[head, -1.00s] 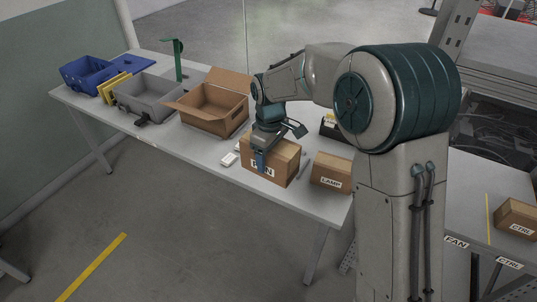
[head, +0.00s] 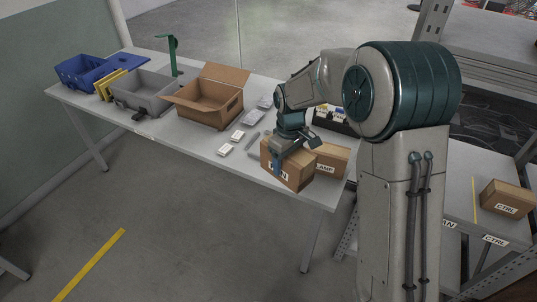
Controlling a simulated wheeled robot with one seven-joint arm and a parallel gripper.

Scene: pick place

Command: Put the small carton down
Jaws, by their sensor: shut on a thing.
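My gripper (head: 287,154) is shut on a small brown carton (head: 294,176) with a white label, partly covered by a blue finger. The label's visible letters fit "FAN". The carton is upright at the front edge of the long table (head: 205,148), in front of a second carton (head: 333,158) labelled "LAMP" and partly hiding it. I cannot tell whether the held carton is clear of the tabletop. The far finger is hidden.
An open cardboard box (head: 207,105), a grey bin (head: 145,92) and a blue bin (head: 84,73) stand to the left. Small white boxes (head: 225,149) lie nearby. At right, a side table (head: 455,200) has a "CTRL" carton (head: 507,200) and bare room left of its yellow line.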

